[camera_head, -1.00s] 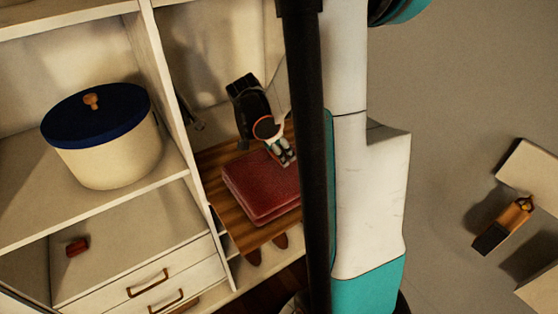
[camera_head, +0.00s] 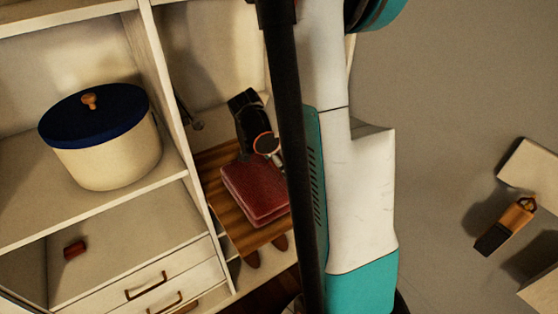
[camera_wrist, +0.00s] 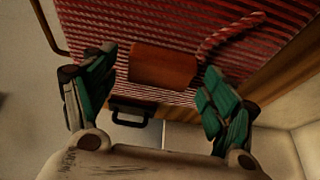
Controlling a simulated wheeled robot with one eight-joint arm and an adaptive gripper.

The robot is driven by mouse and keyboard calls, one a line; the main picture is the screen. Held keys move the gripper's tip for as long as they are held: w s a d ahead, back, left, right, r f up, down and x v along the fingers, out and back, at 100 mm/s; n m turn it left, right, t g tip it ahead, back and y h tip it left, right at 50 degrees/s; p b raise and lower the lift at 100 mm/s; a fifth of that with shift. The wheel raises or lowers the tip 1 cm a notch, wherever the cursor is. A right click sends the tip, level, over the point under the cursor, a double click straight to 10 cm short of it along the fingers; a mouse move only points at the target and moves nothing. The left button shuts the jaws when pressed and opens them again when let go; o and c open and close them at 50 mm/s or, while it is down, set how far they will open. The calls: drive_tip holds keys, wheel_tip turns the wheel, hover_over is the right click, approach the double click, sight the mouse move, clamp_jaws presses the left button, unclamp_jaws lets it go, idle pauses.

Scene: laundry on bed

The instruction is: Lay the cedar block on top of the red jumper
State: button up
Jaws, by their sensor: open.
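The red jumper (camera_head: 252,190) lies folded on a wooden slatted shelf in the head view. My gripper (camera_wrist: 155,80) is open, with a teal finger on each side and clear gaps to the block.
The slatted shelf (camera_head: 223,208) sits right of a white upright. A cream round box with a navy lid (camera_head: 105,140) stands on the left shelf. Below it lies a small red-brown piece (camera_head: 75,249), above drawers (camera_head: 150,289). Open floor (camera_head: 450,120) is at right.

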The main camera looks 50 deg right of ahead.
drive_tip(key=p+v, duration=0.2)
drive_tip(key=v, duration=1)
drive_tip(key=shift+w+a, duration=0.1)
